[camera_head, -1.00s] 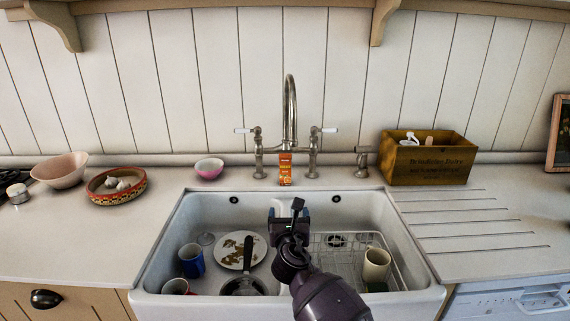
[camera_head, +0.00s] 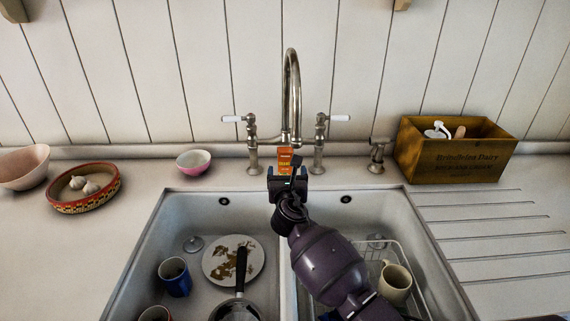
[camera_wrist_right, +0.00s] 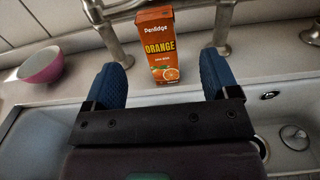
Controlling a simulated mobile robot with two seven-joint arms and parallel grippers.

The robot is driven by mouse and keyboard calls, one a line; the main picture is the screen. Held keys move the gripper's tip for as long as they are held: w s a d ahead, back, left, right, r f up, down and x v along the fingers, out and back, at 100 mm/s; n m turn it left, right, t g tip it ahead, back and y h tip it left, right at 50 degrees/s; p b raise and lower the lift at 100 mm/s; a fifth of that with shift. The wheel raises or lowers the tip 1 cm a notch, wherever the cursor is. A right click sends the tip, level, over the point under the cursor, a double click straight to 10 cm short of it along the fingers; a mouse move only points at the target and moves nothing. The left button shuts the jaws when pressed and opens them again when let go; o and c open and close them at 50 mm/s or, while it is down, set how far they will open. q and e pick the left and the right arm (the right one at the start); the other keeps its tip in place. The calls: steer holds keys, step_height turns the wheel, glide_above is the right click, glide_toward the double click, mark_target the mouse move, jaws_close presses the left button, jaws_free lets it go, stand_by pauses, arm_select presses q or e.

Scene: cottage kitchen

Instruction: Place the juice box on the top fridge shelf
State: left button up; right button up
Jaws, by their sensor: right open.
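The orange juice box (camera_head: 284,160) stands upright on the counter behind the sink, in front of the tap's base. It also shows in the right wrist view (camera_wrist_right: 158,45), printed "ORANGE", between and beyond the blue fingertips. My right gripper (camera_head: 287,180) is open and reaches over the sink's back edge towards the box. In the right wrist view my right gripper (camera_wrist_right: 165,82) has its fingers wide apart, with nothing between them at their bases. In the head view the gripper hides the box's lower part. My left gripper and the fridge are not in view.
The bridge tap (camera_head: 292,95) rises right behind the box. The white sink (camera_head: 180,215) holds a pan (camera_head: 238,308), plate (camera_head: 220,275), blue mug (camera_head: 174,280) and cream mug (camera_head: 396,285). A pink bowl (camera_head: 193,163) is left; a wooden crate (camera_head: 450,160) is right.

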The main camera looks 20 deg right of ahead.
mark_target(285, 161)
steer(key=x, duration=0.4)
steer(key=shift+f+b, duration=0.1)
steer(key=shift+b, duration=0.2)
steer(key=x, duration=0.2)
steer(key=f+b+x, duration=0.1)
steer(key=x, duration=0.1)
steer(key=shift+w+a+b, duration=0.15)
steer(key=shift+w+b, duration=0.05)
steer(key=shift+b, duration=0.1)
steer(key=shift+w+r, duration=0.15)
steer(key=shift+w, duration=0.25)
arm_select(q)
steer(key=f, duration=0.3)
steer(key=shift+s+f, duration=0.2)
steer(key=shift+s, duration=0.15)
arm_select(e)
steer(key=shift+c, duration=0.2)
steer(key=c, duration=1.2)
